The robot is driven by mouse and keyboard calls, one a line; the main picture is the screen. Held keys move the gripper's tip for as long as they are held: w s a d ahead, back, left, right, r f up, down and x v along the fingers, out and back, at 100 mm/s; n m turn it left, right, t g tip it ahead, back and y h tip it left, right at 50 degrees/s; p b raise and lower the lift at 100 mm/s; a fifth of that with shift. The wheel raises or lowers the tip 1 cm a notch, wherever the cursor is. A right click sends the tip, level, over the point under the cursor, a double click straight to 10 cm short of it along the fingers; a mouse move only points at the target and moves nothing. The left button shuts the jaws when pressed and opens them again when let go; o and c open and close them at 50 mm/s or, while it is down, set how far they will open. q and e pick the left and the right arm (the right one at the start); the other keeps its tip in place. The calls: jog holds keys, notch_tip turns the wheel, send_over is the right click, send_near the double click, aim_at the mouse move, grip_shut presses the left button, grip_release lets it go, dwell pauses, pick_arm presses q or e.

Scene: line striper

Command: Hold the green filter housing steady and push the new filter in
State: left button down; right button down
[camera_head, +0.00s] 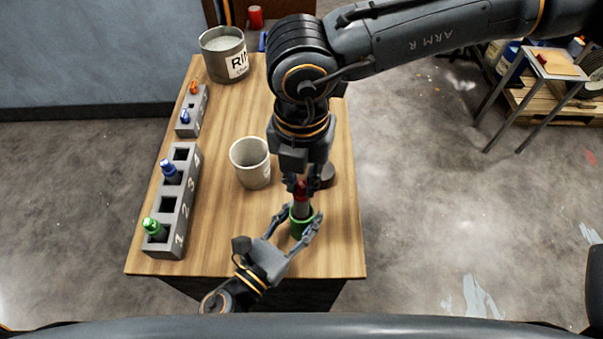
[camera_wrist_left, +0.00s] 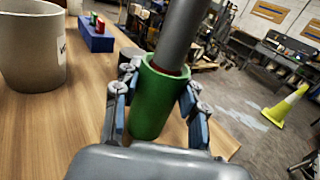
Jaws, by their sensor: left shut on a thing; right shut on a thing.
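The green filter housing (camera_head: 298,228) stands upright near the front right edge of the wooden table. My left gripper (camera_head: 301,216) is shut on it from the front, one finger on each side. In the left wrist view the housing (camera_wrist_left: 152,108) shows as an open green cup between the blue-padded fingers. The new filter, a grey cylinder (camera_head: 302,209) with a red top, stands in the housing's mouth; most of its body shows above the rim. It also shows in the left wrist view (camera_wrist_left: 183,35), with a red band at the rim. My right gripper (camera_head: 301,184) is shut on the filter's red top from above.
A beige cup (camera_head: 250,163) stands left of the housing. A numbered grey rack (camera_head: 182,205) with blue and green-topped items lines the left edge, with a smaller rack (camera_head: 191,110) behind it. A grey rinse bucket (camera_head: 225,55) is at the back. A dark round piece (camera_head: 327,176) sits beside my right gripper.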

aim_at(302, 203)
jog(key=shift+f, duration=3.85)
dwell(0.4)
jog(key=c, duration=1.2)
grip_release()
jog(key=shift+o, duration=0.5)
jog(key=shift+o, duration=1.2)
jog(key=shift+r, duration=0.1)
jog(key=shift+r, duration=3.4)
pick_arm(q)
jog(key=c, duration=0.7)
grip_release()
